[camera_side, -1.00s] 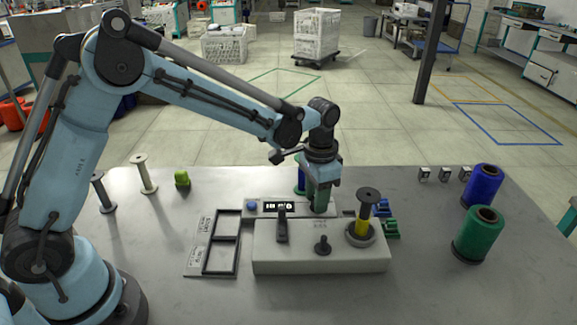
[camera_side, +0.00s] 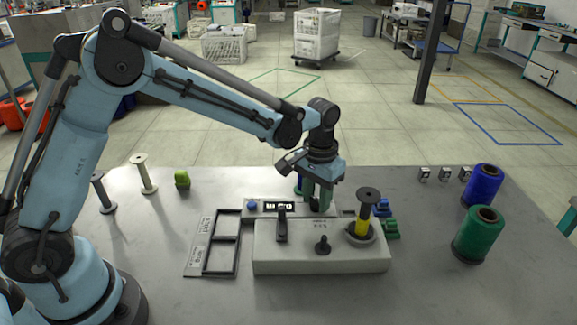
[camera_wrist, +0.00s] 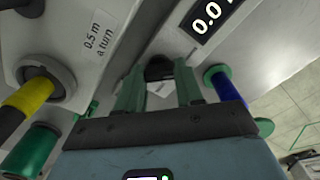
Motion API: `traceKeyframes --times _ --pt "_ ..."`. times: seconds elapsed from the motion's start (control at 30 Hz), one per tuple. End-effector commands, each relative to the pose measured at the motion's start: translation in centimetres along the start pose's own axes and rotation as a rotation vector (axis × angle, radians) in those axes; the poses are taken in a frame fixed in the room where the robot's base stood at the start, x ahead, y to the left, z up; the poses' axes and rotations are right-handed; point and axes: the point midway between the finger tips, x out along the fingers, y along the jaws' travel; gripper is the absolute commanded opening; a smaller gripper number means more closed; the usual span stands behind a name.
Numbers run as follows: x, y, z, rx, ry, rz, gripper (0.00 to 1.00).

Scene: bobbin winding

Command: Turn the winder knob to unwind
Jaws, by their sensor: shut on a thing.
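My gripper (camera_side: 320,207) points down at the back of the winder. In the wrist view its green fingers (camera_wrist: 160,88) are shut on the dark winder knob (camera_wrist: 159,67); in the side view the fingers hide this knob. The display (camera_wrist: 207,17) shows 0.0, partly cut off. A label (camera_wrist: 97,38) reads "0.5 m a turn".
Large blue (camera_side: 484,186) and green (camera_side: 477,235) spools stand at right. A two-part tray (camera_side: 209,243) lies left of the winder. Small green and blue pieces (camera_side: 391,228) lie close beside the winder.

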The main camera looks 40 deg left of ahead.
Motion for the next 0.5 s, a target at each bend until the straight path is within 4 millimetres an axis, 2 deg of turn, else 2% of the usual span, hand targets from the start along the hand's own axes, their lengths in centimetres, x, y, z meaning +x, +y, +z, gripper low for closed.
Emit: traceKeyframes --times 0.23,0.27,0.4,0.5 --pt "-0.07 0.01 0.04 -0.002 -0.002 0.000 0.06" --pt "-0.07 0.01 0.04 -0.002 -0.002 0.000 0.41" --pt "-0.05 0.00 0.03 -0.001 -0.001 0.000 0.62" --pt "-0.03 0.00 0.02 -0.001 -0.001 0.000 0.62"
